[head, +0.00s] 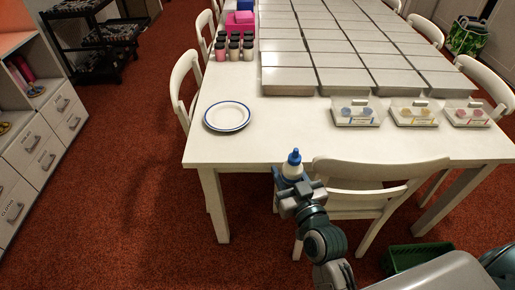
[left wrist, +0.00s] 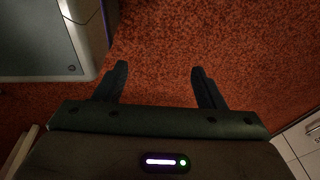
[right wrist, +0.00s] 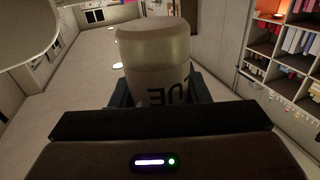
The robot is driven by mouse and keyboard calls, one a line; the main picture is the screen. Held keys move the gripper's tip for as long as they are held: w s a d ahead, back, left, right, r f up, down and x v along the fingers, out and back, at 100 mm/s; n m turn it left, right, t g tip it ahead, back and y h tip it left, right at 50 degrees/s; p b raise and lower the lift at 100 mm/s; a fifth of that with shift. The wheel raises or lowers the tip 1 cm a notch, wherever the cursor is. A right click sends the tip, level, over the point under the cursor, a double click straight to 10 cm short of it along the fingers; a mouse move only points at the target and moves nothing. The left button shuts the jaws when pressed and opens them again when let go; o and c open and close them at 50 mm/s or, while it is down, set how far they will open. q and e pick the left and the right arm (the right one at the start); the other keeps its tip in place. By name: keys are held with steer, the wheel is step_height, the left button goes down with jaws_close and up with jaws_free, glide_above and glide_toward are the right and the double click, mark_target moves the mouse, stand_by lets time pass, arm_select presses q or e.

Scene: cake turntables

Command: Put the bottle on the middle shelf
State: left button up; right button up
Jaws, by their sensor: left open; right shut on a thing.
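In the right wrist view the bottle (right wrist: 156,65) looks pale with dark letters and stands between the fingers. My left gripper (left wrist: 160,75) is open and empty above red carpet; it is not seen in the head view. A shelf unit (head: 22,62) with drawers below stands at the far left. A black tiered cart (head: 100,35) stands at the back left. I cannot tell which holds the middle shelf.
The white table (head: 240,150) bears a plate (head: 228,117), several small jars, grey boxes and clear containers. A white chair (head: 375,175) stands close to my right arm. A green crate (head: 415,256) lies on the floor at right. Carpet is clear at left.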

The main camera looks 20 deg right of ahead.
arm_select(q)
steer(key=w+d+r+t+b, duration=0.1)
steer(key=w+r+b, duration=0.2)
steer(key=w+r, duration=0.25)
steer(key=w+d+r+t+b, duration=0.1)
steer(key=r+b, duration=0.2)
steer(key=r, duration=0.9)
steer(key=w+d+r+b, duration=0.1)
steer(key=r+b, duration=0.3)
steer(key=r, duration=0.8)
steer(key=shift+w+d+m+t, duration=0.2)
steer(key=shift+d+m+t, duration=0.15)
steer(key=shift+d, duration=0.3)
arm_select(e)
steer(key=w+y, duration=0.1)
steer(key=w+f+n+y, duration=0.1)
steer(key=w, duration=0.1)
steer(key=w+n+y, duration=0.1)
steer(key=shift+w+a+f+g+y, duration=0.25)
steer(key=shift+a+f+g+y, duration=0.05)
steer(key=shift+a+y, duration=0.1)
